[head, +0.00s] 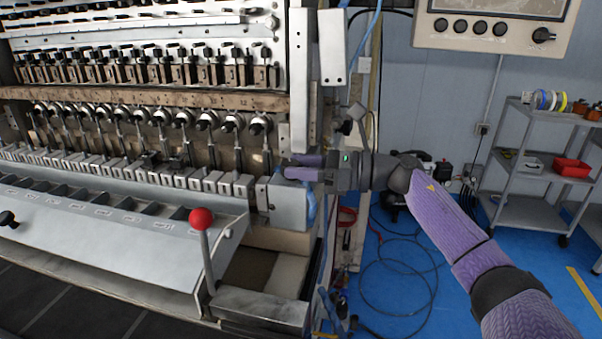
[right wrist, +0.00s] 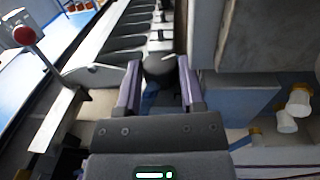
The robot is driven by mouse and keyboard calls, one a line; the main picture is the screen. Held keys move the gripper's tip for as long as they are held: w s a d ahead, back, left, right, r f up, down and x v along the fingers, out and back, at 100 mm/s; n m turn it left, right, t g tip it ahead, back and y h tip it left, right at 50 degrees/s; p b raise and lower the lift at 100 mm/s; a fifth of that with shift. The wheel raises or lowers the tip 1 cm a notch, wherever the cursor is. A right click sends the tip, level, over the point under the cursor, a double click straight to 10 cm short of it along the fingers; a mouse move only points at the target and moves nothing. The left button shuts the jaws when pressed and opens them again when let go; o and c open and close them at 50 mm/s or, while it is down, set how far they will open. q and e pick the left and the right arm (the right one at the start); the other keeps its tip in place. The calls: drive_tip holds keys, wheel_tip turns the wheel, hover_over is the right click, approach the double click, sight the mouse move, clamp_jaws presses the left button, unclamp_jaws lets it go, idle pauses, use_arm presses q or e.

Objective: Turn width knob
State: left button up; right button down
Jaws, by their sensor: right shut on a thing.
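The width knob (right wrist: 158,65) shows in the right wrist view as a dark rounded piece between the two purple fingers of my right gripper (right wrist: 160,85). The fingers are shut on it from both sides. In the head view my right gripper (head: 302,168) reaches in from the right to the right end of the coil winder (head: 222,184), at the metal end block (head: 286,205). The fingers hide most or all of the knob there. My left gripper is in neither view.
A lever with a red ball (head: 202,219) stands at the machine's front, left of and below my right gripper. A control panel (head: 490,25) hangs at the upper right. A grey shelf cart (head: 528,165) stands at right. Cables (head: 395,300) lie on the blue floor.

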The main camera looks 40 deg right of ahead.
drive_tip(key=shift+c, duration=1)
unclamp_jaws()
drive_tip(key=shift+r, duration=0.1)
